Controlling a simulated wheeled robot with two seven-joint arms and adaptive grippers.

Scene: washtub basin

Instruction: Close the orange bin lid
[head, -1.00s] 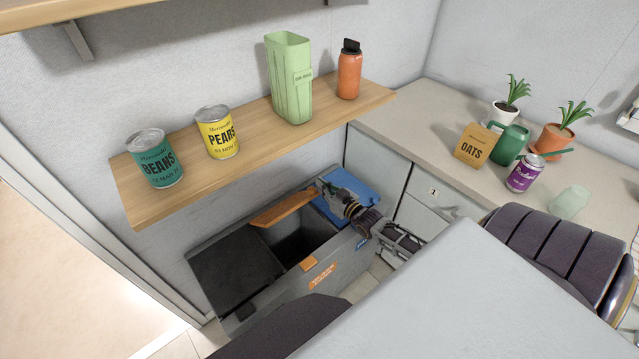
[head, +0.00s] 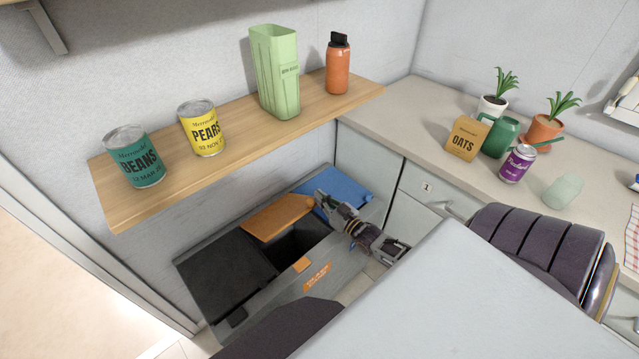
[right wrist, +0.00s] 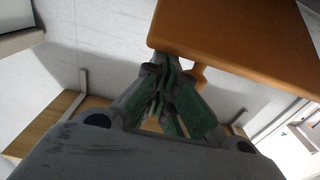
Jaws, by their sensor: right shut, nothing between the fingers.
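The orange bin lid (head: 277,216) is tilted part-way up over the middle compartment of a grey bin unit (head: 335,262). The dark opening below it shows. My right gripper (head: 319,196) is shut and empty at the lid's right edge. In the right wrist view the lid (right wrist: 245,40) spans the upper right, and the shut fingers (right wrist: 165,75) are close to its edge; I cannot tell whether they touch it. My left gripper is not in view.
A black lid (head: 222,272) and a blue lid (head: 343,187) lie shut on either side. Above, a wooden shelf (head: 240,138) holds cans, a green container and an orange bottle. A counter (head: 430,110) with plants and more items stands at the right.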

